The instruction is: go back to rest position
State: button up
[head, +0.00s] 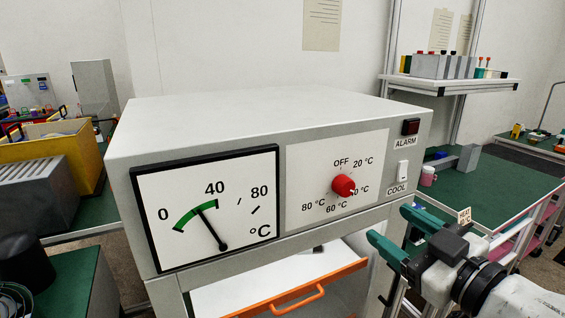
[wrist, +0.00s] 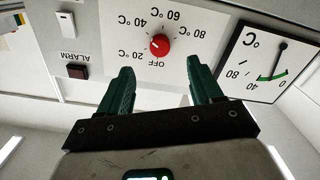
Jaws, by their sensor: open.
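My gripper (head: 387,222) is at the lower right of the head view, its two green fingers apart and nothing between them. It is in front of the right side of a grey cabinet (head: 270,120), below the COOL switch and apart from the red knob (head: 343,186). The knob's white mark points about at 40 °C. In the wrist view my open fingers (wrist: 160,78) show with the knob (wrist: 159,45) beyond them, upside down and untouched.
An orange-edged drawer (head: 300,290) juts out beneath the cabinet. A green-topped bench (head: 500,188) stands at right.

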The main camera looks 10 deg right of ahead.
jog(key=s+f+m+g+h, duration=0.2)
jog(key=s+f+m+g, duration=0.15)
jog(key=f, duration=0.85)
jog(key=s+f+m+g+h, duration=0.15)
jog(key=s+f+g, duration=0.25)
jog(key=f, duration=0.8)
jog(key=s+d+f+m+g+h, duration=0.1)
jog(key=s+f+g, duration=0.3)
jog(key=s+f, duration=0.4)
jog(key=s+d+f+m+g+h, duration=0.1)
jog(key=s+d+f+m+g, duration=0.1)
jog(key=s+f, duration=0.6)
jog(key=s+d+g, duration=0.1)
jog(key=s+g, duration=0.1)
jog(key=s, duration=0.2)
jog(key=shift+s, duration=0.15)
jog(key=shift+d+g, duration=0.1)
jog(key=shift+g, duration=0.15)
